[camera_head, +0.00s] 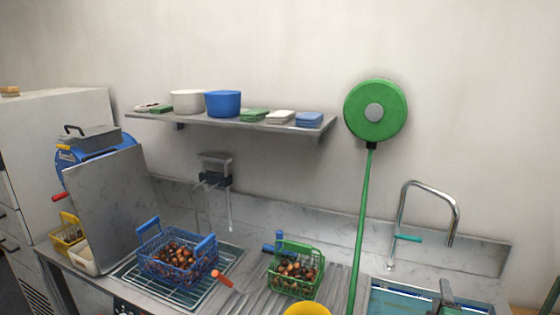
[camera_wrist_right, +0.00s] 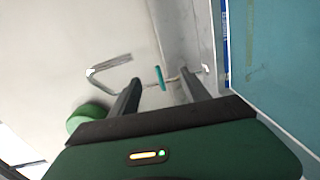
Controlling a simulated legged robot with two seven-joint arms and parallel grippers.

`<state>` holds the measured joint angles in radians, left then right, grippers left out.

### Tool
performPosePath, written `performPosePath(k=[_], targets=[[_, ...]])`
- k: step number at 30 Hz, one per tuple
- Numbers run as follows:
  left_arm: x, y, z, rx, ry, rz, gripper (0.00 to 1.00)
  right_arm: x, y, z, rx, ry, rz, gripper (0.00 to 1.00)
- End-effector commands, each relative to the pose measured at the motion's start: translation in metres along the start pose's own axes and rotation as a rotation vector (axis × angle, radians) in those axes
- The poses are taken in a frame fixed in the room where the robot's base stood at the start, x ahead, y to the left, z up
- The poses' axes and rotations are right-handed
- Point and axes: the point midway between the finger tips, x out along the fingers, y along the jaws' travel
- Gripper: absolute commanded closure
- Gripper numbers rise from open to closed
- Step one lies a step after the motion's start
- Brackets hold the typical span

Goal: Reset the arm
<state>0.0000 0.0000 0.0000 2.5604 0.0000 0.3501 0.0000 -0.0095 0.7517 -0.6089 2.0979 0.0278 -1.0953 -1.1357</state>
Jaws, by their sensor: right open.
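My left gripper is in neither view.
A blue basket of chestnuts (camera_head: 150,262) stands on a rack at the left. A green basket of chestnuts (camera_head: 290,289) stands on the ribbed counter. A long green handle (camera_head: 361,230) stands left of the faucet (camera_head: 429,187). A shelf (camera_head: 225,122) holds pots.

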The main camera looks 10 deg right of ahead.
Motion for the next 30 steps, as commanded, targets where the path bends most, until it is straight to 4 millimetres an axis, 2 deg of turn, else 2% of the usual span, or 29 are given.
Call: performPosePath(k=[8,14,17,20,21,24,27,30], targets=[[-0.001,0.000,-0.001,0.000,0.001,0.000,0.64,-0.032,-0.041,-0.028,0.329,-0.054,-0.251,0.45],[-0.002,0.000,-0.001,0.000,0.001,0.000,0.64,-0.089,-0.078,-0.070,0.614,-0.126,-0.520,0.45],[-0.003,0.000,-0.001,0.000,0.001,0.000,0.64,-0.131,-0.095,-0.095,0.744,-0.184,-0.679,0.45],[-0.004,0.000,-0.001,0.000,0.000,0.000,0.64,-0.192,-0.111,-0.123,0.862,-0.276,-0.870,0.45],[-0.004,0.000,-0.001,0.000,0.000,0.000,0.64,-0.221,-0.116,-0.131,0.898,-0.328,-0.949,0.45],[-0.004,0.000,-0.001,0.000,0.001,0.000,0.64,-0.290,-0.124,-0.141,0.941,-0.467,-1.104,0.45],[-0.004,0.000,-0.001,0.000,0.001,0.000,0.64,-0.333,-0.128,-0.139,0.944,-0.574,-1.181,0.45],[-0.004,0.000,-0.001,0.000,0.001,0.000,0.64,-0.350,-0.130,-0.137,0.940,-0.623,-1.207,0.45]])
